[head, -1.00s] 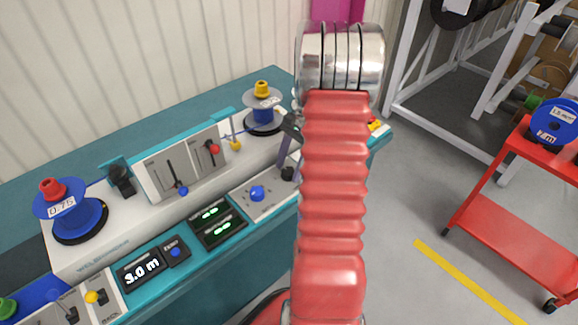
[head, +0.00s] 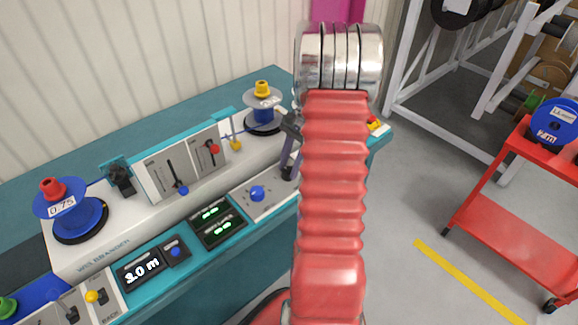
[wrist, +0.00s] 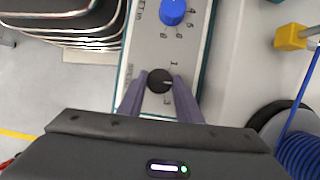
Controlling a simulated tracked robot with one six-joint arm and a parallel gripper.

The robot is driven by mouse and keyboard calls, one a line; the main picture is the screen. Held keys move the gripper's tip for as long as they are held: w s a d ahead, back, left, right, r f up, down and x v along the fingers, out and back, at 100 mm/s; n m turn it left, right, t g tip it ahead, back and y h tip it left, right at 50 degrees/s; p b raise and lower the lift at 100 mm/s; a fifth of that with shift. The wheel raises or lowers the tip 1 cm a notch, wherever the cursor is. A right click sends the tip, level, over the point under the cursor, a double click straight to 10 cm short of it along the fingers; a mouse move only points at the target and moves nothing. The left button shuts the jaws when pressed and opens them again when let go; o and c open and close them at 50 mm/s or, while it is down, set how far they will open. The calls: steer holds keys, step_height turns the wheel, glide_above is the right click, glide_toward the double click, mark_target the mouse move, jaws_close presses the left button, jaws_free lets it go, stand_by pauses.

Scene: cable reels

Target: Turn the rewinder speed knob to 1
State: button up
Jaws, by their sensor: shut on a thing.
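A small black knob (wrist: 160,81) sits on the white control panel, with a printed 1 above it and what looks like a 3 below it in the wrist view. A light pointer mark on it faces roughly right, between the two figures. My gripper (wrist: 159,88) has its two purple-grey fingers on either side of the knob and is shut on it. In the head view the knob (head: 288,173) shows just below my gripper (head: 289,152), partly hidden by the fingers and my red arm.
A blue knob (wrist: 173,11) with a numbered scale is close by on the same panel. Green displays (head: 212,222), a length display (head: 142,269) and levers lie left. A blue reel (head: 263,113) stands behind. A red cart (head: 510,225) is at right.

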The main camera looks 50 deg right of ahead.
steer(key=n, duration=0.2)
steer(key=n+g, duration=0.2)
steer(key=n, duration=0.1)
steer(key=shift+w+n+h, duration=0.3)
steer(key=n+g, duration=0.1)
steer(key=n, duration=0.2)
steer(key=n+g+h, duration=0.1)
steer(key=n, duration=0.1)
steer(key=shift+w+a+n, duration=0.1)
steer(key=shift+w+n, duration=0.05)
steer(key=shift+n, duration=0.25)
steer(key=o, duration=1)
steer(key=shift+o, duration=0.2)
steer(key=v, duration=1.3)
steer(key=shift+a+r, duration=0.15)
steer(key=shift+r, duration=0.25)
steer(key=shift+w, duration=0.1)
